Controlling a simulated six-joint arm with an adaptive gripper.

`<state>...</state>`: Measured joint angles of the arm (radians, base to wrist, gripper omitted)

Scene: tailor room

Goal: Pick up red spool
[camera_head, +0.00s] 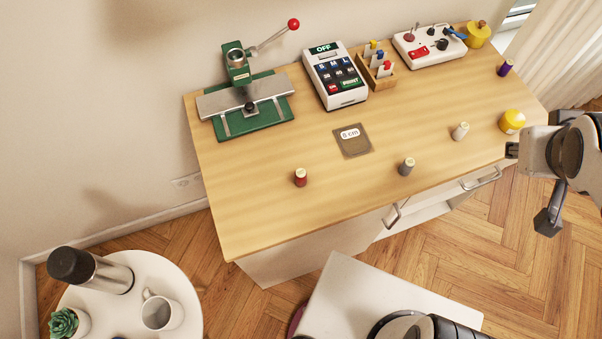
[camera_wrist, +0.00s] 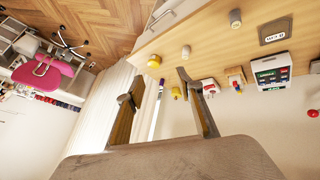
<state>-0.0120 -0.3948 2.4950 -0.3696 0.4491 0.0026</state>
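The red spool (camera_head: 300,178) stands upright on the wooden table (camera_head: 250,190), near its front left part, in the head view. I do not see it in the wrist view. My gripper (camera_head: 530,187) is at the far right of the head view, beyond the table's right front edge and far from the red spool. In the wrist view my gripper (camera_wrist: 155,84) has its two fingers apart with nothing between them.
A grey spool (camera_head: 406,166), a white spool (camera_head: 460,131), a yellow container (camera_head: 512,121) and a purple spool (camera_head: 505,68) stand on the table. A green press (camera_head: 250,110), a keypad device (camera_head: 335,75) and a white control box (camera_head: 429,46) line the back. A small card (camera_head: 353,143) lies mid-table.

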